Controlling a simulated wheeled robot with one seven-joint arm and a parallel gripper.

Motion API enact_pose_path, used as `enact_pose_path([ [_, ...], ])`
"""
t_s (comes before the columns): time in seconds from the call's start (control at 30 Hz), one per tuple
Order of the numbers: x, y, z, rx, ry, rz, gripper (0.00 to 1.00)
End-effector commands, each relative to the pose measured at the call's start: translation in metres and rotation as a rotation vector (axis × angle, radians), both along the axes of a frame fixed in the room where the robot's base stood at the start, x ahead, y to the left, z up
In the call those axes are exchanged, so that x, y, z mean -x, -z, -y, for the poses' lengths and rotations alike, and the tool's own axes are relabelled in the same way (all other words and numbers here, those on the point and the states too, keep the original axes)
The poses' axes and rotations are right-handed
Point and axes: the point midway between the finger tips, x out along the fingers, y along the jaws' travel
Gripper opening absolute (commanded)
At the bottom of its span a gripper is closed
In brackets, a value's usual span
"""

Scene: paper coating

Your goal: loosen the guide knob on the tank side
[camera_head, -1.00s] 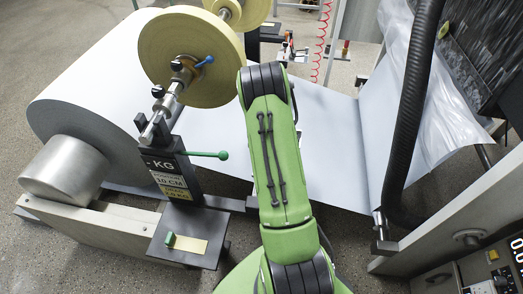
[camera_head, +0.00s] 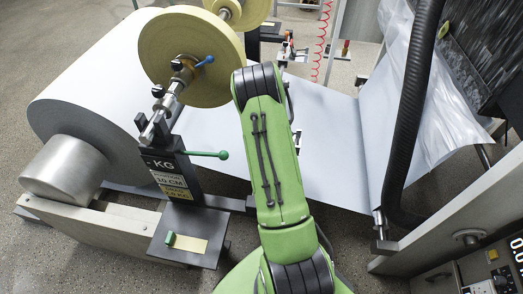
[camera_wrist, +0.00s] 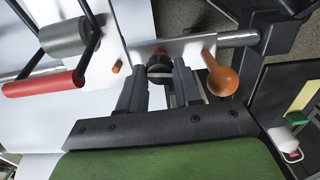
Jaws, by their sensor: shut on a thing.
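In the wrist view a dark round knob (camera_wrist: 160,68) with a reddish band sits on a pale metal plate (camera_wrist: 188,46). My gripper (camera_wrist: 160,78) has its two dark fingers on either side of this knob and is shut on it. The fingers hide part of the knob's sides. An orange-brown ball-ended lever (camera_wrist: 221,80) is just right of the right finger. In the head view my green arm hides the knob and the gripper.
A red roller (camera_wrist: 44,84) and a grey cylinder (camera_wrist: 62,38) are left of the gripper in the wrist view. The head view shows a large paper roll (camera_head: 100,85), a yellow disc (camera_head: 190,55), a green-ended lever (camera_head: 208,154) and a black hose (camera_head: 408,110) right of my arm.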

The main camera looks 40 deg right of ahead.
Motion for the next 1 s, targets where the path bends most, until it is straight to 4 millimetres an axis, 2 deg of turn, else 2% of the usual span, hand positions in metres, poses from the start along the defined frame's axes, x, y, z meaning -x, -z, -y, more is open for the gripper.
enact_pose_path([
  [0.13, 0.0, 0.0, 0.0, 0.001, 0.001, 0.001, 0.03],
  [0.17, 0.0, 0.0, 0.0, 0.001, 0.001, 0.001, 0.38],
  [0.3, 0.0, 0.0, 0.0, 0.001, 0.001, 0.001, 0.59],
  [0.57, 0.0, -0.001, 0.0, 0.001, 0.001, 0.001, 0.59],
  [0.67, 0.0, -0.011, 0.0, 0.001, 0.002, 0.002, 0.59],
  [0.77, -0.001, -0.035, 0.001, 0.003, 0.002, 0.004, 0.59],
  [1.0, -0.001, -0.105, 0.0, 0.002, 0.001, 0.004, 0.59],
])
